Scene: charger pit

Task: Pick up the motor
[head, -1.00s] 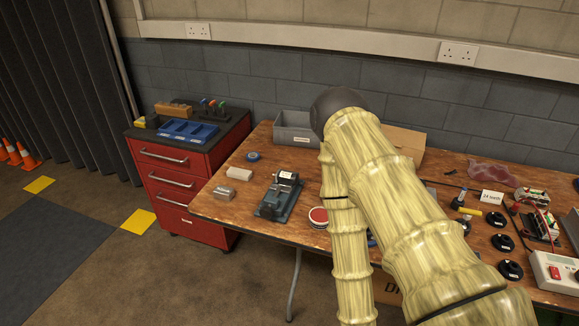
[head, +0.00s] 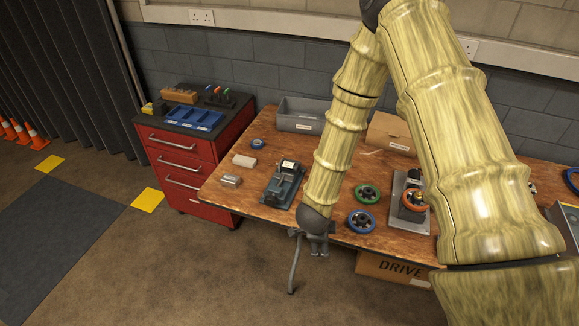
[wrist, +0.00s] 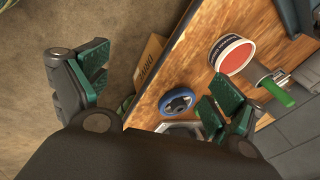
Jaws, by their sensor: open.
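My gripper (head: 315,243) hangs in front of the table's front edge in the head view. In the wrist view my gripper (wrist: 155,85) has its green-padded fingers wide apart with nothing between them. No thing is plainly marked as the motor. A small silver block-like part (head: 231,180), which may be the motor, lies near the left front of the table, left of a dark blue-grey vise-like device (head: 283,187).
The wooden table (head: 335,262) also holds a blue wheel (head: 361,221), a green wheel (head: 367,193) and a grey bin (head: 303,113). The wrist view shows a red-topped tin (wrist: 233,55). A DRIVE box (head: 395,266) sits below the edge. A red drawer cabinet (head: 190,160) stands left.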

